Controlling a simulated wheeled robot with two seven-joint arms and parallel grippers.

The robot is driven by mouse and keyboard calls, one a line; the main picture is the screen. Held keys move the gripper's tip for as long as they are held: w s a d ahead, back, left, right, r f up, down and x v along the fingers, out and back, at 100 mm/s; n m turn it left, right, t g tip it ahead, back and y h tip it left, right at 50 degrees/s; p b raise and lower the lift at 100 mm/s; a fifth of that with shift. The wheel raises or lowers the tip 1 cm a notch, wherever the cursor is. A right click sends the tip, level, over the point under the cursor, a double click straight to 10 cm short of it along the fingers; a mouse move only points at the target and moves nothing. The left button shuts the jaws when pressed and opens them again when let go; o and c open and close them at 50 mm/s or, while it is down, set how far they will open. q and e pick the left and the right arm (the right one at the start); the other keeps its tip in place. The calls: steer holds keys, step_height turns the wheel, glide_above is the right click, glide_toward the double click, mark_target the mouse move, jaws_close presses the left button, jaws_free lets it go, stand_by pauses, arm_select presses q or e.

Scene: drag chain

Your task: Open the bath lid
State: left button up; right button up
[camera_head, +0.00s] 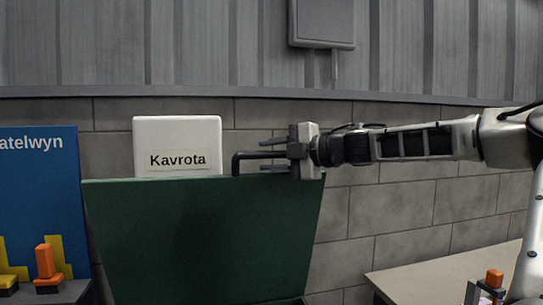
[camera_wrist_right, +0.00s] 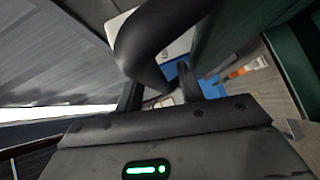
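The large dark green panel, which appears to be the bath lid (camera_head: 205,235), stands steeply raised, with its top edge level across the middle of the head view. A black bent handle (camera_head: 236,162) rises at that edge; in the wrist view the handle (camera_wrist_right: 140,45) looms large in front of the fingers. My right gripper (camera_head: 272,155) reaches in from the right at the top edge. Its fingers are apart, one above and one below the handle bar; the wrist view also shows the fingers (camera_wrist_right: 162,94) spread. Contact with the bar cannot be told. The bath is hidden. My left gripper is out of view.
A white box labelled Kavrota (camera_head: 178,132) stands behind the lid's top edge. A blue panel (camera_head: 38,200) and an orange-topped item (camera_head: 45,262) are at left. A pale tabletop (camera_head: 430,275) is at lower right. A grey wall box (camera_head: 325,22) hangs above.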

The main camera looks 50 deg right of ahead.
steer(key=shift+s+d+b, duration=0.15)
steer(key=shift+s+b, duration=0.15)
steer(key=shift+s, duration=0.25)
arm_select(q)
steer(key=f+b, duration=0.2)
steer(key=b, duration=0.1)
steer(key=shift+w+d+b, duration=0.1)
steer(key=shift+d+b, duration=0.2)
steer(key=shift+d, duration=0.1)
arm_select(e)
steer(key=v, duration=1.4)
steer(key=shift+s, duration=0.4)
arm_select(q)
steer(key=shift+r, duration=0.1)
arm_select(e)
steer(key=shift+r, duration=0.1)
